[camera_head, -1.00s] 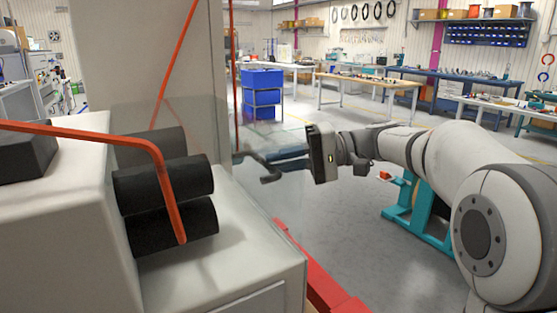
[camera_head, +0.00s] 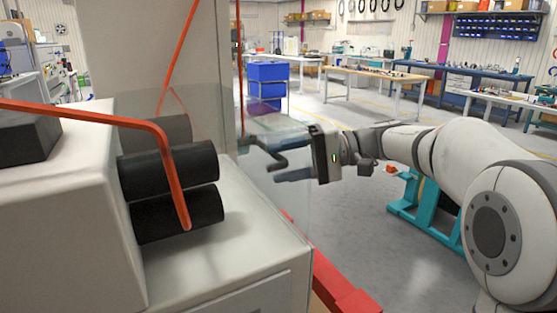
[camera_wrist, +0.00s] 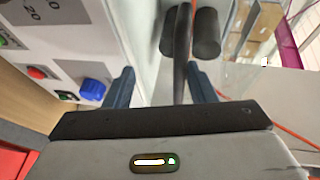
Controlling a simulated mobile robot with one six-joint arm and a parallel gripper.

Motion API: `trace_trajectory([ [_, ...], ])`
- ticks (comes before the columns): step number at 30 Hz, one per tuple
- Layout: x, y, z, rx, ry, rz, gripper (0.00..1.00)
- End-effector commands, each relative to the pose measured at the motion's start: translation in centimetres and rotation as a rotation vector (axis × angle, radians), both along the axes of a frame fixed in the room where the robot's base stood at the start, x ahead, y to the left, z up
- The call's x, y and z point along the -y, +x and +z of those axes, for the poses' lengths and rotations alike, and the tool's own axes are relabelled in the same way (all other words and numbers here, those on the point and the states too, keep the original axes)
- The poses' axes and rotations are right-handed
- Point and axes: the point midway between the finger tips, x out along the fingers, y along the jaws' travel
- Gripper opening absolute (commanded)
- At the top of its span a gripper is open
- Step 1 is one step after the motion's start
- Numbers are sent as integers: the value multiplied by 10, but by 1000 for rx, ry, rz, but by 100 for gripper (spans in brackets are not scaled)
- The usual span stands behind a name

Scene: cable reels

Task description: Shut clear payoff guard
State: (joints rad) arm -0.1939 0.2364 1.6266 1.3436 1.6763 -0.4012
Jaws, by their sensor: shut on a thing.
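The clear payoff guard (camera_head: 290,206) is a see-through panel along the right side of the pale machine, in front of the black rollers (camera_head: 172,172). Its faint edges make its exact angle hard to tell. My gripper (camera_head: 277,161) is at the guard's dark handle, to the right of the rollers, shut on it. In the wrist view the dark handle (camera_wrist: 181,50) runs lengthwise between my two blue-grey fingers, close to the right one. The exact contact is partly hidden by the gripper body.
An orange bent bar (camera_head: 165,150) crosses in front of the rollers. A control panel with a blue knob (camera_wrist: 93,89) is left of my fingers. A red base rail (camera_head: 338,290) runs low by the machine. A teal stand (camera_head: 428,211) is under my arm. Open floor lies beyond.

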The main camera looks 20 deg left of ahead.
Motion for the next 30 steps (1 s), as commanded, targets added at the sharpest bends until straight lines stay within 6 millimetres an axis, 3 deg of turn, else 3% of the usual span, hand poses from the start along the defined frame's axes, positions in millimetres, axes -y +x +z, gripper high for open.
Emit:
trace_trajectory([
  [2, 5, 3, -7, -9, -12, -3, 34],
  [15, 67, 24, 11, -2, -1, -5, 34],
  [30, 74, 20, 14, -1, -29, -11, 34],
])
